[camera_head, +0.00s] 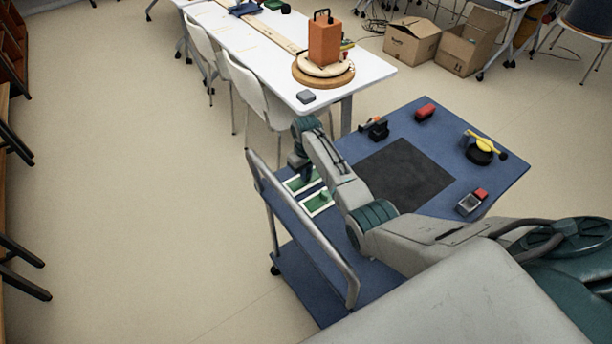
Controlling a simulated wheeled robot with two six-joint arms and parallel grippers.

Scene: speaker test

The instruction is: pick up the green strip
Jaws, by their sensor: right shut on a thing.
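Two green patches with white borders lie side by side near the left end of the blue cart top. My right gripper (305,177) points down over the farther one, the green strip (296,185), and is shut on it. The gripper and wrist hide part of this strip, and I cannot tell whether it is lifted off the surface. The nearer green patch (318,204) has a small green piece standing up at its far edge. My left gripper is not in view.
The blue cart (490,185) has a metal handle rail (300,235) close left of the gripper. A dark mat (405,172) lies mid-cart. A red block (425,111), a yellow-and-black item (481,148) and a small grey box (468,204) stand around it. A white table (375,68) is behind.

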